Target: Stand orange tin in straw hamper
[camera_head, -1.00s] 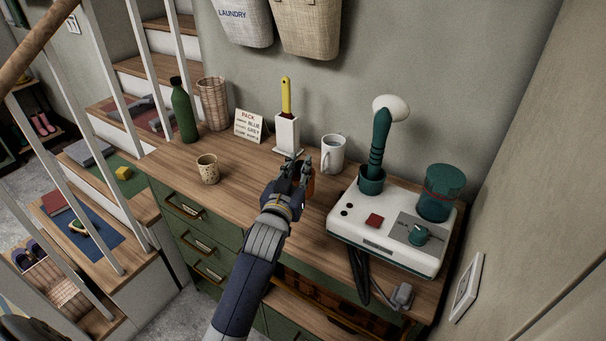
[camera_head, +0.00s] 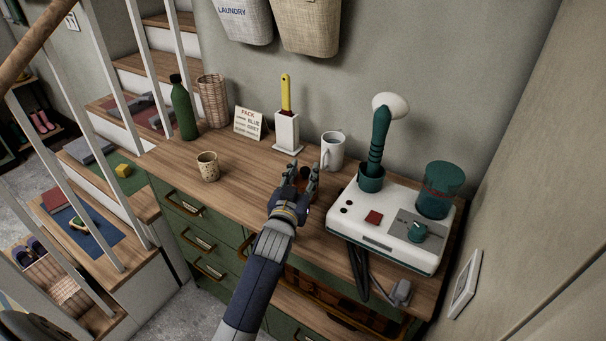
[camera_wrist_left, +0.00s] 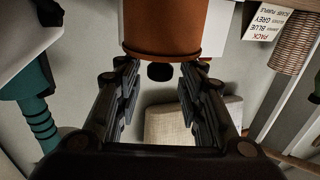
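The orange tin (camera_wrist_left: 165,28) fills the top middle of the left wrist view, at the fingertips of my left gripper (camera_wrist_left: 158,88). The fingers are spread apart, with a visible gap between them. In the head view, my left gripper (camera_head: 298,177) is over the wooden worktop, and a small dark-reddish part of the tin (camera_head: 304,176) shows between its fingers; the rest is hidden. A tall woven straw hamper (camera_head: 213,101) stands upright at the back left of the worktop, beside the green bottle. Its inside is not clearly visible. My right gripper is not in view.
The green bottle (camera_head: 184,109), speckled cup (camera_head: 208,167), PACK card (camera_head: 248,124), white holder (camera_head: 287,132) and white mug (camera_head: 332,151) stand on the worktop (camera_head: 245,180). A white appliance (camera_head: 385,222) occupies the right. The stair railing is at left.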

